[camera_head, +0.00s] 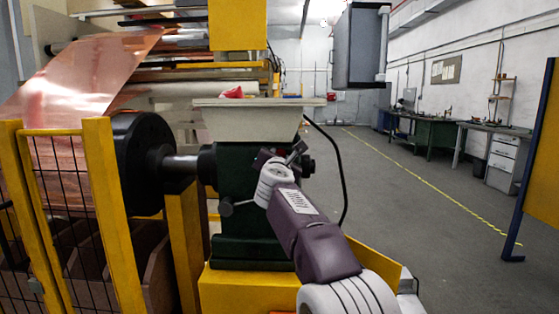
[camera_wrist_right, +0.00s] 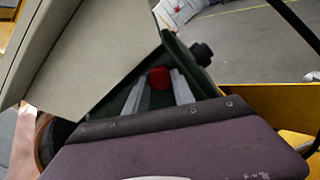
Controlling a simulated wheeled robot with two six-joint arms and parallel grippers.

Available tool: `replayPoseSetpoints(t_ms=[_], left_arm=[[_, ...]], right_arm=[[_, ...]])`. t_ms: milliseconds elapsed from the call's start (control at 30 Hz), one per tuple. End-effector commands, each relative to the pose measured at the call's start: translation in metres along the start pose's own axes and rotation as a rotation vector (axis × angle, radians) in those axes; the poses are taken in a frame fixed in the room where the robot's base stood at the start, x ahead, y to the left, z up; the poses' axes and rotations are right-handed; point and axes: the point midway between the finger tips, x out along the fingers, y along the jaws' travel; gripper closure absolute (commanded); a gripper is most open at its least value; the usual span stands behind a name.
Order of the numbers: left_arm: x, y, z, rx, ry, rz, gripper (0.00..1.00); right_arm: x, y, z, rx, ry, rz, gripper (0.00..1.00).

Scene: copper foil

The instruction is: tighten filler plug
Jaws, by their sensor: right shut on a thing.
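The filler plug is the red cap (camera_wrist_right: 160,78) on the dark green gearbox housing (camera_head: 240,225), seen in the right wrist view between my two finger tips. My right gripper (camera_head: 298,150) reaches to the upper right part of the housing, and its fingers also show in the right wrist view (camera_wrist_right: 158,92). It is shut on the red plug. In the head view the plug is hidden behind the gripper. How far the plug is screwed in cannot be told. My left gripper is in neither view.
A black knob (camera_wrist_right: 202,54) sits beside the plug. A black roller (camera_head: 140,165) and yellow mesh guard (camera_head: 105,210) stand left. The floor right is open.

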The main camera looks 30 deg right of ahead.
Motion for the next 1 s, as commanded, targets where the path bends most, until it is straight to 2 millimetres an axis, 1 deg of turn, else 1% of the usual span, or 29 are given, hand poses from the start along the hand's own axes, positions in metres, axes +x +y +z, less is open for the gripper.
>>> replayPoseSetpoints(t_ms=[33,300,667,700,733,767,1000], left_arm=[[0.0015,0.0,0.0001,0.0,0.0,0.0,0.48],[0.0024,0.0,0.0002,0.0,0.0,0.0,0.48],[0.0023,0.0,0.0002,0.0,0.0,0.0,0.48],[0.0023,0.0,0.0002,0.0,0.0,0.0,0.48],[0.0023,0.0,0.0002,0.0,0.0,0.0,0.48],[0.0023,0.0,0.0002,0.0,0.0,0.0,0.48],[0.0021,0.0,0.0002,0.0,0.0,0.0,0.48]], right_arm=[[0.0007,-0.0013,-0.0039,0.014,0.006,-0.003,1.0],[0.0007,-0.001,-0.0034,0.051,0.005,-0.003,1.0],[0.0007,-0.001,-0.0035,0.053,0.006,-0.003,1.0],[0.0007,-0.001,-0.0035,0.053,0.006,-0.003,0.59],[0.0006,-0.001,-0.0033,0.053,0.006,-0.003,0.51],[0.0006,-0.0009,-0.0031,0.053,0.005,-0.003,0.48],[0.0002,-0.0004,-0.0014,0.052,0.002,-0.001,0.48]])
